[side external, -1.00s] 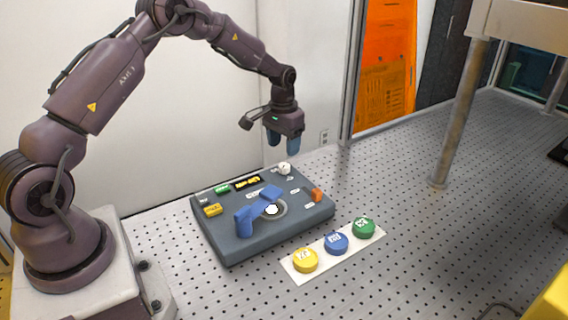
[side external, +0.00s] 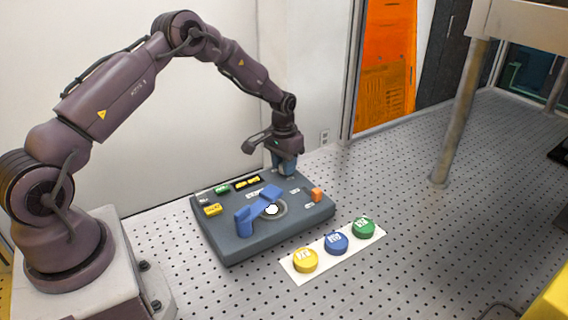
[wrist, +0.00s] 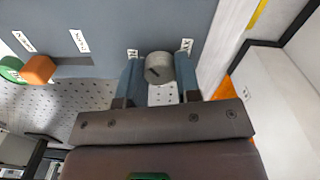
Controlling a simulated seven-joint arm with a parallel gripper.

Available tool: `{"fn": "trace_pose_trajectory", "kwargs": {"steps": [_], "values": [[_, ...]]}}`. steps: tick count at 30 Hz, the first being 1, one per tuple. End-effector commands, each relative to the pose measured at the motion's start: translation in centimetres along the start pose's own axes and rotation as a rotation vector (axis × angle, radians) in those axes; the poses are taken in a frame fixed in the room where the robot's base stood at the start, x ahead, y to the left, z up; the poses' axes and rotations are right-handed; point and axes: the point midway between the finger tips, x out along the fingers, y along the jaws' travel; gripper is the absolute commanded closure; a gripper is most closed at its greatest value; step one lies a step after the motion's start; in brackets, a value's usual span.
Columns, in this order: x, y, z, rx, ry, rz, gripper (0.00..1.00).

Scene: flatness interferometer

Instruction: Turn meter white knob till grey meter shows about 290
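The white knob (wrist: 158,68) sits between the two blue fingers of my gripper (wrist: 160,75) in the wrist view, with a dark mark on its top. The fingers are close on both sides of it; I cannot tell whether they press on it. In the side view my gripper (side external: 286,172) is lowered at the back right of the grey meter (side external: 240,250) and hides the knob. The meter's dark display (side external: 247,182) shows yellow characters too small to read.
A blue lever-like part (side external: 258,205) lies across the meter's top, with an orange block (side external: 316,195) at its right. A white strip with yellow (side external: 305,260), blue (side external: 336,243) and green (side external: 363,228) buttons lies in front.

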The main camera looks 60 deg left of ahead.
Motion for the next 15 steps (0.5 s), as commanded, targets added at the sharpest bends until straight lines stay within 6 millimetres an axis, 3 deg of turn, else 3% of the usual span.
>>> {"fn": "trace_pose_trajectory", "kwargs": {"steps": [8,15], "values": [[-0.05,0.00,0.00,0.030,-0.001,0.001,0.92],[-0.05,-0.04,-0.01,0.158,-0.004,0.000,0.92]]}}
